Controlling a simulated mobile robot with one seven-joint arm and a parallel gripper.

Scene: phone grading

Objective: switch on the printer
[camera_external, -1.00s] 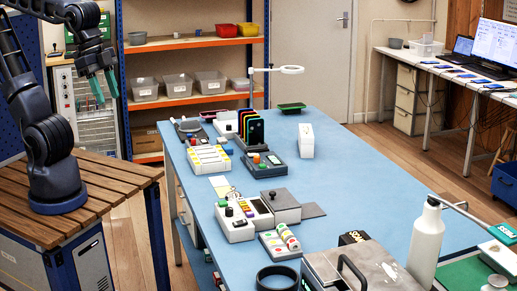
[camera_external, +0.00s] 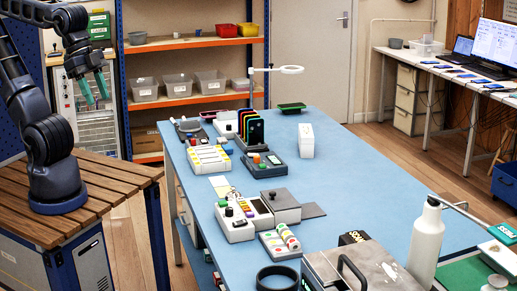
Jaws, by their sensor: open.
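My gripper (camera_external: 95,90), with two green fingertips, hangs open and empty at the upper left, in front of the shelving and well away from the blue table. I cannot tell for sure which device is the printer. One candidate is a white unit (camera_external: 236,230) with a small screen, coloured buttons and a dark knob, on the near left half of the table. A plain white upright box (camera_external: 306,141) stands beside that one. No power state is readable.
The blue table (camera_external: 365,195) is clear on its right middle. A grey lidded box (camera_external: 286,209), a button panel (camera_external: 280,243), a white tray with yellow strips (camera_external: 208,159), a magnifier lamp (camera_external: 290,69) and a white bottle (camera_external: 425,245) stand on it.

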